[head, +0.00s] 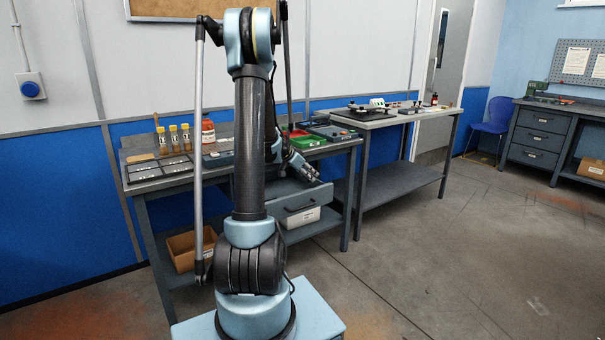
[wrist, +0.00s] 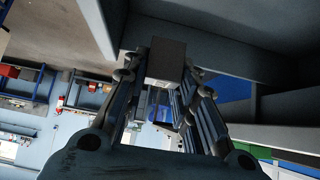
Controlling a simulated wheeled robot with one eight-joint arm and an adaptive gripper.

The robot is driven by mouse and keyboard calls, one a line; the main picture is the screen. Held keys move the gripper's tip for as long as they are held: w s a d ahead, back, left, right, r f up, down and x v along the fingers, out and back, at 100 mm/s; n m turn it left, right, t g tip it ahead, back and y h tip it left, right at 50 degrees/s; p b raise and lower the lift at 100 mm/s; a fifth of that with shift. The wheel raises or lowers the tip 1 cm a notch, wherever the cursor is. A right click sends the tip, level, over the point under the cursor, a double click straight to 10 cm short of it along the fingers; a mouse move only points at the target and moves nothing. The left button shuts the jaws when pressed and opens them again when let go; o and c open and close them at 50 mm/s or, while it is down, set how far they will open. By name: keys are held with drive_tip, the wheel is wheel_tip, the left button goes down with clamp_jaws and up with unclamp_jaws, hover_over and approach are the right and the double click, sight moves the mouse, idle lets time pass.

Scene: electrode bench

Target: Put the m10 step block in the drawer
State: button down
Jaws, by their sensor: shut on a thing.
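My gripper (wrist: 160,72) is shut on a plain grey block, the m10 step block (wrist: 166,58), which sits between the fingertips in the wrist view. In the head view my gripper (head: 312,174) is above the right part of the pulled-out drawer (head: 300,207) under the left bench. The block is too small to make out there. My arm covers the left part of the drawer. Grey panels surround the block in the wrist view; I cannot tell whether it is below the drawer's rim.
A cardboard box (head: 184,250) and a white box (head: 301,217) are on the lower shelf. The floor to the right is clear.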

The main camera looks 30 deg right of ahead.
drive_tip(key=shift+w+f, duration=0.2)
drive_tip(key=shift+f, duration=3.35)
drive_tip(key=shift+f, duration=0.5)
drive_tip(key=c, duration=1.2)
unclamp_jaws()
drive_tip(key=v, duration=1.1)
drive_tip(key=shift+a+r, duration=0.2)
drive_tip(key=shift+a, duration=0.05)
drive_tip(key=shift+a+r, duration=0.1)
